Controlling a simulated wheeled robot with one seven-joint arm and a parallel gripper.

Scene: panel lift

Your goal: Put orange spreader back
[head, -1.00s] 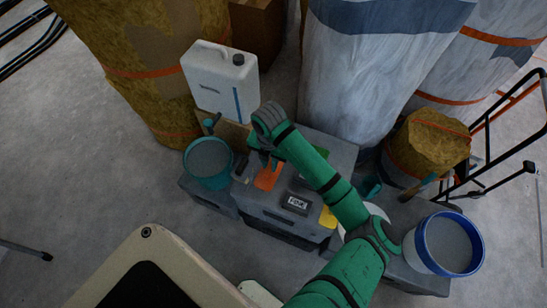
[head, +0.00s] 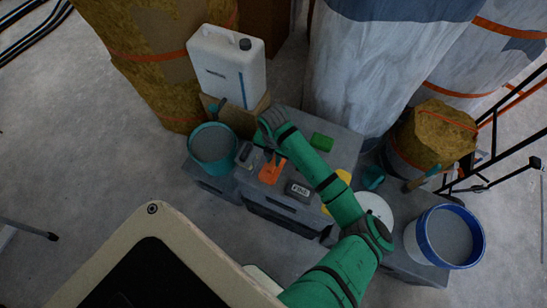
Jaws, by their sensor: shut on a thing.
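The orange spreader (head: 273,171) shows near the left part of the grey box top (head: 320,214). My gripper (head: 273,157) is at its upper edge and is shut on it. My green arm reaches in from the lower right and its wrist hides part of the gripper. I cannot tell whether the spreader touches the box top or hangs just above it.
A teal bucket (head: 212,146) stands at left, a white canister (head: 228,62) behind. A small grey container (head: 245,154), a dark labelled block (head: 298,189) and a green block (head: 321,141) are close by. A blue-rimmed bucket (head: 446,238) stands at right.

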